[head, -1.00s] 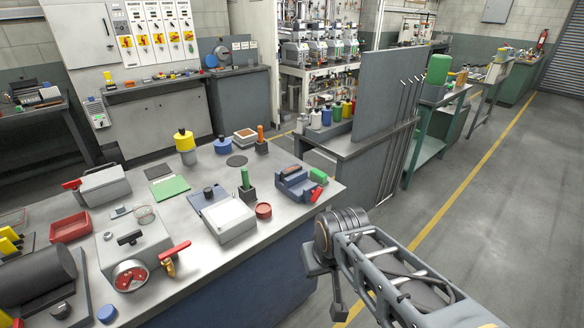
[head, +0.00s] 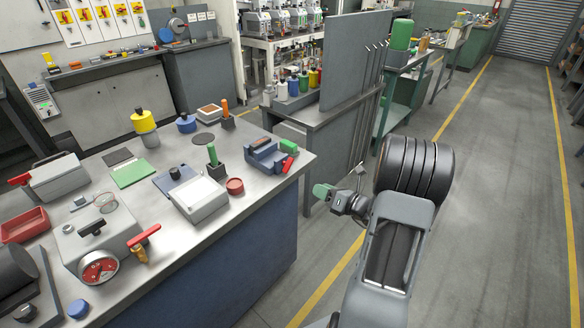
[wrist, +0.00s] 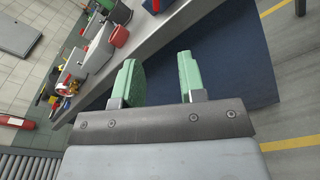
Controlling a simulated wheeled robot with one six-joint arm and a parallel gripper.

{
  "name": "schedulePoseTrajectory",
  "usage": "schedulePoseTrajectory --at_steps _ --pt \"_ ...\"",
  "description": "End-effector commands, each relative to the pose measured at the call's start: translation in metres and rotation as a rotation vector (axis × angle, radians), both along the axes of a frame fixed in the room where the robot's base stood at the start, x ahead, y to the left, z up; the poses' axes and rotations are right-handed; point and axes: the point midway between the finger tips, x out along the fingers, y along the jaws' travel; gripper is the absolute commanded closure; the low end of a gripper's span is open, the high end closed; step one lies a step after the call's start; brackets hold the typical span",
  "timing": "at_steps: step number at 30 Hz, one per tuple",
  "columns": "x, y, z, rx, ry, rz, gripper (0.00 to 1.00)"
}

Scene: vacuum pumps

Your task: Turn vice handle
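The small blue vice (head: 268,155) stands near the right corner of the steel workbench, with a dark bar across its top and a green block with red beside it. The exact handle is too small to make out. My gripper (head: 322,191) is off the bench's right end, to the right of and in front of the vice, touching nothing. In the wrist view my gripper (wrist: 158,72) shows two green fingers spread well apart with nothing between them. A blue and red item (wrist: 155,5) is cut off at the top there; I cannot tell if it is the vice.
The workbench (head: 240,205) also holds a grey box with a red-handled valve (head: 143,240) and gauge, a white-topped unit (head: 200,195), a green peg in a block (head: 214,164) and a red cup (head: 235,186). A tall grey panel (head: 350,90) stands behind. The floor at right is clear.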

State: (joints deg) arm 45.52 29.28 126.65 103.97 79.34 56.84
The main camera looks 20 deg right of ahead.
Motion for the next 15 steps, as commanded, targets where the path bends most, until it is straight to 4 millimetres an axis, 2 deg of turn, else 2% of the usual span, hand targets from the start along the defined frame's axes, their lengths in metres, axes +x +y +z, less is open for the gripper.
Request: schedulePoseTrajectory --at_steps 3,8,15 --pt "0.006 -0.009 0.013 0.132 -0.010 -0.061 0.63" --pt "0.013 -0.004 0.015 0.190 0.009 -0.055 0.63" --pt "0.049 0.013 0.015 0.191 0.012 -0.052 0.63"
